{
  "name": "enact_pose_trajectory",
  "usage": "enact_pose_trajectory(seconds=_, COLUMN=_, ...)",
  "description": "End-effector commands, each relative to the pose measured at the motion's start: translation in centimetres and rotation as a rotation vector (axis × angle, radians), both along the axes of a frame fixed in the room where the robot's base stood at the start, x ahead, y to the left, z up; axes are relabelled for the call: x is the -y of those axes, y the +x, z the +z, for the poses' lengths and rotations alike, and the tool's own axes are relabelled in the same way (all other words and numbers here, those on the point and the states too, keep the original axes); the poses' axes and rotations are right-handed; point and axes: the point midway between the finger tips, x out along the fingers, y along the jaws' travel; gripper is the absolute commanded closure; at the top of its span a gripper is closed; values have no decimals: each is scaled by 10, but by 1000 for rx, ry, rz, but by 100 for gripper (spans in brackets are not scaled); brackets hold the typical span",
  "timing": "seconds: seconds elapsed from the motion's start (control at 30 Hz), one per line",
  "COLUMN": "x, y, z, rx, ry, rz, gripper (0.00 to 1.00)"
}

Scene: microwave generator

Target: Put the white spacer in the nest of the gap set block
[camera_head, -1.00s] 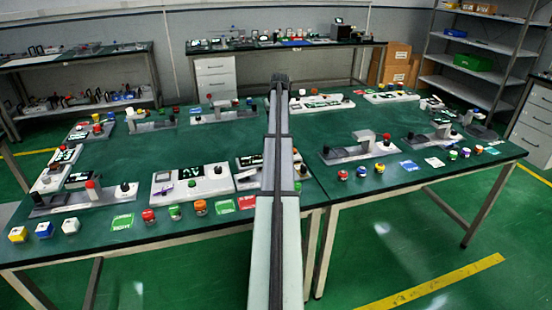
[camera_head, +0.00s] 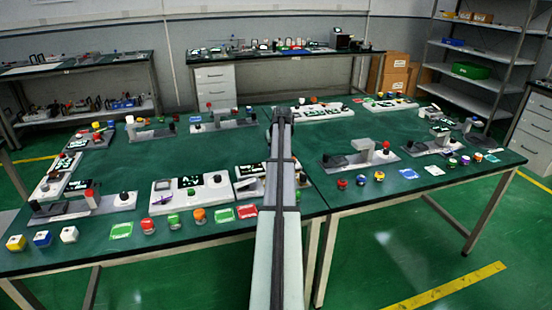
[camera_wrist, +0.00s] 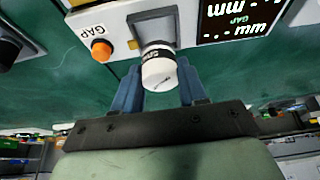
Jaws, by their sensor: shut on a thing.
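In the wrist view the white spacer (camera_wrist: 159,72), a short white cylinder with a black lettered band, is between the blue fingers of my gripper (camera_wrist: 160,80), which is shut on it. Beyond it is the gap set block (camera_wrist: 122,18), a pale panel with an orange button, a "GAP" label and a dark recess (camera_wrist: 152,28) that looks like the nest. The spacer overlaps the recess's near edge in the picture. I cannot tell whether it is in the recess or in front of it. In the head view my arm hides the gripper and spacer.
A dark round knob (camera_wrist: 12,45) on another panel is at the left. The green table (camera_head: 240,150) holds several panels, fixtures and coloured buttons around my arm.

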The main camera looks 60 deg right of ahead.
Motion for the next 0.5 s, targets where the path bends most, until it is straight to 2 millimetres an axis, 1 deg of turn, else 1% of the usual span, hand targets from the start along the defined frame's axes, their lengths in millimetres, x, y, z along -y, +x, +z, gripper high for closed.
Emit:
enact_pose_trajectory(seconds=0.13, x=0, y=0, z=-11, rx=0, ry=0, rz=0, gripper=100)
enact_pose_trajectory(seconds=0.33, x=0, y=0, z=-35, rx=0, ry=0, rz=0, gripper=100)
enact_pose_trajectory(seconds=0.4, x=0, y=0, z=-39, rx=1, ry=-1, rz=0, gripper=100)
enact_pose_trajectory(seconds=0.5, x=0, y=0, z=-38, rx=1, ry=-1, rz=0, gripper=100)
